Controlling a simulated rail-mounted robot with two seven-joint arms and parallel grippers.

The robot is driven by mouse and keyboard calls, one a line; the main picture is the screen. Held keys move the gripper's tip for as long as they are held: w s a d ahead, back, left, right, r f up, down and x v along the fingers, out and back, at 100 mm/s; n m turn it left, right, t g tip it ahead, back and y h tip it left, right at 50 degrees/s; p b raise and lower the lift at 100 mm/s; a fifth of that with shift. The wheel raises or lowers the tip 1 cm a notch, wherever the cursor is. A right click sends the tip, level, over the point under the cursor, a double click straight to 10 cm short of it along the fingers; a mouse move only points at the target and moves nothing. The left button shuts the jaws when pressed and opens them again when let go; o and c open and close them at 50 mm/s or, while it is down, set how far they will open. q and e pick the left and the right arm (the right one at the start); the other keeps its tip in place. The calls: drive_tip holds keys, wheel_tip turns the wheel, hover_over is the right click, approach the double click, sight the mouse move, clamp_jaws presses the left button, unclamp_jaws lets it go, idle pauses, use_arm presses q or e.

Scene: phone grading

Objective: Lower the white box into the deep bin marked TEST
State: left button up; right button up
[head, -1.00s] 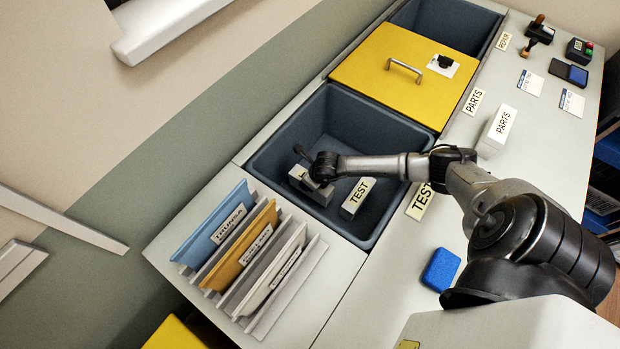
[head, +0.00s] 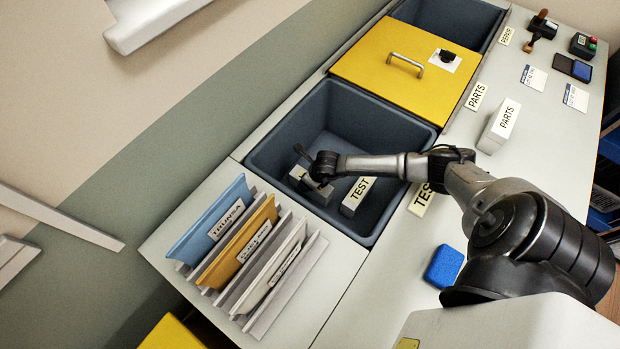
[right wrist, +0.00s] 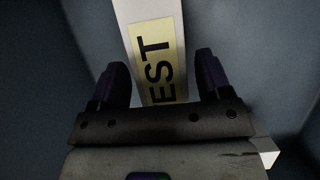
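The deep grey bin (head: 375,118) has a TEST sign (head: 421,199) on the table beside it. My right gripper (head: 318,184) is down inside the bin, over a white box (head: 297,174) low in it, partly hidden by the gripper. In the right wrist view the white box (right wrist: 133,12) with a yellow label reading "EST" lies between the fingertips (right wrist: 160,72). A gap shows on the right side of the box, so the fingers look open. A second white box (head: 351,207) labelled TEST lies in the bin to the right. My left gripper is out of view.
A yellow lid (head: 390,90) with a handle covers the bin behind. A white PARTS box (head: 489,143) and a blue block (head: 443,267) are on the table. A folder rack (head: 285,300) stands in front of the bin. Bin walls surround my right gripper.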

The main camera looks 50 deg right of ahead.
drive_tip(key=shift+o, duration=0.9)
drive_tip(key=p+v, duration=0.5)
drive_tip(key=v, duration=0.8)
drive_tip(key=shift+r, duration=0.35)
drive_tip(key=shift+s, duration=0.1)
